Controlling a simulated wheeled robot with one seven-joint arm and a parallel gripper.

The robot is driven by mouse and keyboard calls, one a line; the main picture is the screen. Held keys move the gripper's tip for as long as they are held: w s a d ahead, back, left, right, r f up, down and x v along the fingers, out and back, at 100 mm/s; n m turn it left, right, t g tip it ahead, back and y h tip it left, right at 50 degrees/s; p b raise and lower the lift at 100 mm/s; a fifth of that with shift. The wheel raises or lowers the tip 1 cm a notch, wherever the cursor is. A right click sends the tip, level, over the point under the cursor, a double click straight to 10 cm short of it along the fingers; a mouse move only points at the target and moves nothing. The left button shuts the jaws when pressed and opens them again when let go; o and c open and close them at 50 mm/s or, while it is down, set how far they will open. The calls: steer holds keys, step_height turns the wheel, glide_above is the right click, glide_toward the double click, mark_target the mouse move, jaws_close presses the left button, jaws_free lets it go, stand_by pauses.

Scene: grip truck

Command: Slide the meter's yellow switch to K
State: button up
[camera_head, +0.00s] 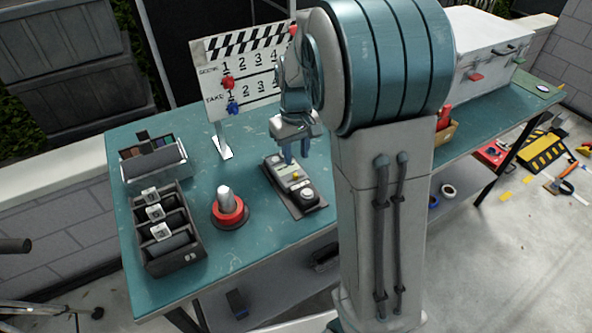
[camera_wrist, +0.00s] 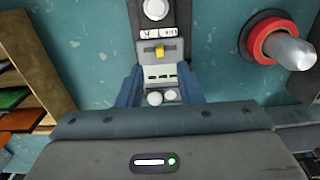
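The meter (camera_head: 293,184) is a grey device in a dark holder on the teal table. Its small yellow switch (camera_head: 295,176) also shows in the wrist view (camera_wrist: 159,50), around the middle of its slot, below small white labels (camera_wrist: 158,34) whose letters I cannot read surely. A round white dial (camera_wrist: 155,9) is beyond the labels; two round pale knobs (camera_wrist: 162,98) are at the near end. My gripper (camera_head: 297,154) hangs above the meter's far end, pointing down. Its two blue fingers (camera_wrist: 160,88) are apart with nothing between them, the meter showing below. It does not touch the switch.
A red-ringed lamp (camera_head: 228,208) stands left of the meter. A dark divided tray (camera_head: 190,258) and a palette box (camera_head: 150,165) are farther left. A clapperboard (camera_head: 240,80) stands behind. My arm hides the table's middle right.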

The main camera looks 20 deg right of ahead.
mark_target(296, 175)
step_height(296, 175, down, 7)
stand_by(0.3)
jaws_close()
